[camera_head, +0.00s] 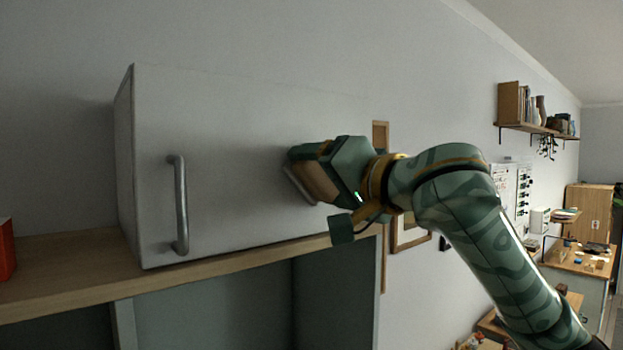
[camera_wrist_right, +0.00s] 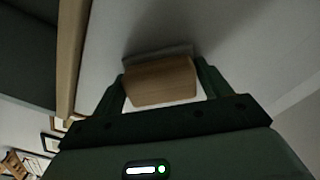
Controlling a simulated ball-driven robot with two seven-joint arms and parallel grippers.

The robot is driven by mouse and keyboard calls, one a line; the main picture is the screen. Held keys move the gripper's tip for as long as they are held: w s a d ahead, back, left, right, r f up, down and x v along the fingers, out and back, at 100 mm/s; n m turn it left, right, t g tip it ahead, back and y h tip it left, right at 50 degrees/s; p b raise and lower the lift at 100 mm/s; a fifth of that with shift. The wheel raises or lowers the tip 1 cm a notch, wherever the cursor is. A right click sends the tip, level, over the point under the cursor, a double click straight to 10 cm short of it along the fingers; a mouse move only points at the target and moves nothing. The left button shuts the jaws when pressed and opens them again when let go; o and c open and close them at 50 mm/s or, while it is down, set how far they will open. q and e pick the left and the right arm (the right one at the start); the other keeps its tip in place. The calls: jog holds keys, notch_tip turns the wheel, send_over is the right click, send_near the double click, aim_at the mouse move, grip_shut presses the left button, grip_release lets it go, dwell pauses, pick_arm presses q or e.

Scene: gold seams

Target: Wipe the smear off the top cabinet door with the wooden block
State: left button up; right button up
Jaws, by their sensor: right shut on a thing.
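The top cabinet door (camera_head: 225,140) is pale grey with a vertical metal handle (camera_head: 180,205) near its left side. My right gripper (camera_head: 300,178) is at the right part of the door. It is shut on the wooden block (camera_head: 314,180), which also shows between the fingers in the right wrist view (camera_wrist_right: 160,82). A grey layer on the block's far side faces the door and seems to touch it or lie very close. No smear can be made out; it may be hidden behind the block and gripper. My left gripper is not in view.
The cabinet stands on a wooden shelf top (camera_head: 80,270) with open grey compartments below. A red object (camera_head: 6,250) sits at the far left. Picture frames (camera_head: 408,230) hang on the wall right of the cabinet. A workbench (camera_head: 580,262) and wall shelf (camera_head: 540,128) are farther back.

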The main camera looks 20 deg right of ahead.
aim_at(273, 178)
jog(key=w+d, duration=0.2)
jog(key=d, duration=0.5)
jog(key=shift+w+d, duration=0.25)
jog(key=shift+w, duration=0.05)
jog(key=shift+s+a, duration=0.75)
jog(key=shift+a, duration=1.45)
jog(key=shift+s+a, duration=0.8)
jog(key=shift+a, duration=1.35)
jog(key=shift+s+a, duration=0.75)
jog(key=shift+a, duration=1.45)
jog(key=shift+s, duration=0.15)
jog(key=shift+v, duration=2.8)
jog(key=shift+v, duration=1.55)
